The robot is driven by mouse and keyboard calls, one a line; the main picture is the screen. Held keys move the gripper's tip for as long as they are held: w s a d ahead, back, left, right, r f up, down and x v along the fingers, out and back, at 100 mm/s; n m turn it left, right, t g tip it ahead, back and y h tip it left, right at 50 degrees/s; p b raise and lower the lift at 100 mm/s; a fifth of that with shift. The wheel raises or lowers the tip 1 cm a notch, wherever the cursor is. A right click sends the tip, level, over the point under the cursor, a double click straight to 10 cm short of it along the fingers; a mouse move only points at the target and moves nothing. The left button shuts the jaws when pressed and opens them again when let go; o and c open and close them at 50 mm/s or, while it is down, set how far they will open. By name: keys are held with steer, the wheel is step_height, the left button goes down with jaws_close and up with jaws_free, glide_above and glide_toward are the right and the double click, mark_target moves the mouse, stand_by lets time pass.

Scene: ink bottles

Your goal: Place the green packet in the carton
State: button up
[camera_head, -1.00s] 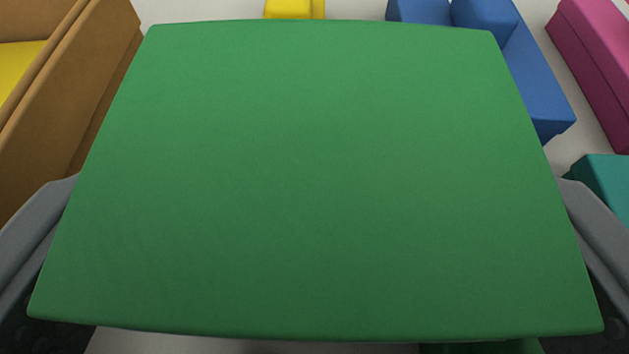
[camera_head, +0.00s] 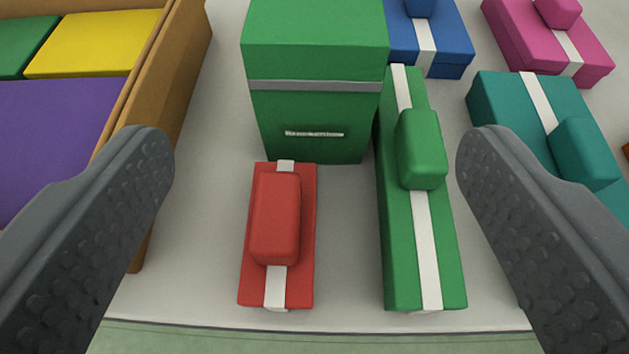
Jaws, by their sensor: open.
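The green packet (camera_head: 315,45), a tall box with a grey band and a small white label, stands upright on the pale surface at top centre. Its upper end is cut off by the frame. The brown carton (camera_head: 178,85) is at the left, partly out of view. It holds a yellow block (camera_head: 90,43), a green block (camera_head: 22,45) and a purple block (camera_head: 45,140). My gripper (camera_head: 315,150) is open, its dark ridged fingers wide apart at left and right. Nothing is held between them; the packet stands beyond, apart from both fingers.
A red box (camera_head: 300,215) and a long green box (camera_head: 405,250) with white strips and raised knobs lie in front of and beside the packet. Blue (camera_head: 455,45), pink (camera_head: 510,45) and teal (camera_head: 500,95) boxes are at the right. A pale green edge (camera_head: 300,340) runs along the bottom.

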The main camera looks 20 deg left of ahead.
steer(key=shift+s+d+r, duration=0.2)
steer(key=shift+s+d, duration=0.05)
steer(key=shift+s, duration=0.35)
